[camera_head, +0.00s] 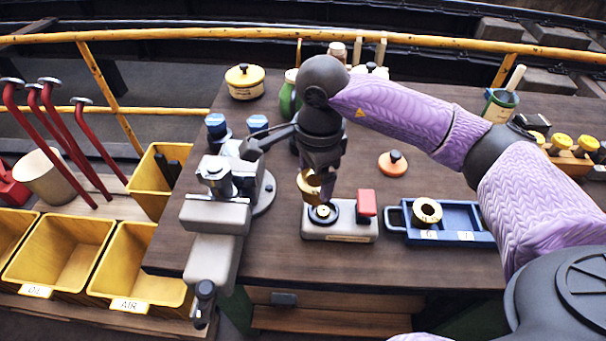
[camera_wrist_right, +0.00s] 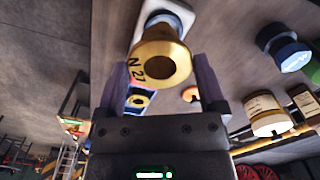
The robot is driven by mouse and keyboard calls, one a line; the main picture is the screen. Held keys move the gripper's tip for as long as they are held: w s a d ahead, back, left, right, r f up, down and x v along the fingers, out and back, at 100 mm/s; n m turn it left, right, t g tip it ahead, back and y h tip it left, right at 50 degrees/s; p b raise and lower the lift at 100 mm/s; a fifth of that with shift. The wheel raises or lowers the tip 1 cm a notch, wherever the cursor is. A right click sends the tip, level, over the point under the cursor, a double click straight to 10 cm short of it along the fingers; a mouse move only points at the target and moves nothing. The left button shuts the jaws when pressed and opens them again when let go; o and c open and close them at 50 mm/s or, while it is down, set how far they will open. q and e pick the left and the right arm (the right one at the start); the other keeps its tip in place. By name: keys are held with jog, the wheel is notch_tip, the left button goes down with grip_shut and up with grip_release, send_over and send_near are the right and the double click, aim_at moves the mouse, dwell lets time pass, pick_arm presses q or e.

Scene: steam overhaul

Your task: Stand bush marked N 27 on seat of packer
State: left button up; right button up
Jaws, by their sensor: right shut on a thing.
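The brass bush marked N 27 (camera_wrist_right: 160,62) is between the fingers of my right gripper (camera_head: 319,178), which is shut on it. In the head view the bush (camera_head: 307,184) hangs just above the black round seat (camera_head: 322,213) of the packer. The packer has a pale grey base (camera_head: 340,236) and a red block (camera_head: 366,204) at its right. In the wrist view the bush covers most of the seat, and the packer's pale base (camera_wrist_right: 176,10) shows behind it. I cannot tell whether bush and seat touch. My left gripper is not in view.
A blue tray (camera_head: 468,217) with another brass bush (camera_head: 427,211) lies right of the packer. A grey vise (camera_head: 216,214) stands close on the left. An orange lidded disc (camera_head: 393,164) sits behind. The bench front before the packer is clear.

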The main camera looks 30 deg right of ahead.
jog(key=d+m, duration=0.1)
jog(key=m, duration=0.3)
jog(key=shift+w+d+f, duration=0.1)
jog(key=shift+d+f, duration=0.1)
jog(key=shift+d, duration=0.2)
jog(key=shift+d+f+m, duration=0.2)
jog(key=shift+d+m, duration=0.1)
jog(key=shift+m, duration=0.7)
notch_tip(320, 180, down, 4)
jog(key=b, duration=0.3)
jog(key=shift+f, duration=0.4)
jog(key=shift+r, duration=0.1)
jog(key=shift+f+b, duration=1)
jog(key=shift+f, duration=0.1)
jog(key=o, duration=1.3)
jog(key=shift+c, duration=0.2)
